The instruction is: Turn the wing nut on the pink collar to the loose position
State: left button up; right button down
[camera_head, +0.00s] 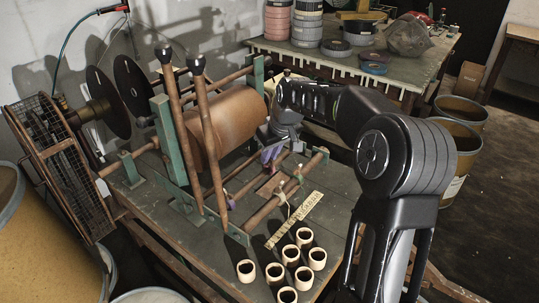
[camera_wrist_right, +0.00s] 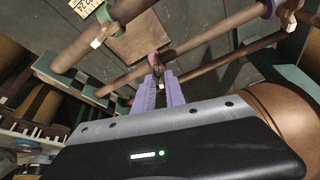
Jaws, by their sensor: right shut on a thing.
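The pink collar (camera_wrist_right: 166,56) sits around a brown bar in the right wrist view. Its wing nut (camera_wrist_right: 157,63) is a small brownish piece on the collar, partly hidden by my fingertips. My right gripper (camera_wrist_right: 156,73) has two lilac fingers, close together and shut on the wing nut. In the head view, my right gripper (camera_head: 270,158) reaches in from the right, low over the bars of the winding machine. The collar is mostly hidden there, and the nut's exact angle cannot be told. My left gripper is not in view.
A large brown roll (camera_head: 226,127) lies beside my right gripper. Two tall brown levers (camera_head: 212,140) stand left of it. Several cream rings (camera_head: 289,254) and a lettered strip (camera_head: 295,219) lie on the machine's table. A back table (camera_head: 388,72) holds tape rolls.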

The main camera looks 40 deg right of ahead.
jog(key=shift+n+y, duration=0.6)
jog(key=shift+n, duration=1.1)
jog(key=c, duration=1.4)
grip_release()
jog(key=shift+r, duration=0.15)
jog(key=v, duration=0.7)
jog(key=shift+r+b, duration=0.25)
jog(key=shift+b, duration=0.2)
jog(key=shift+s+d, duration=0.1)
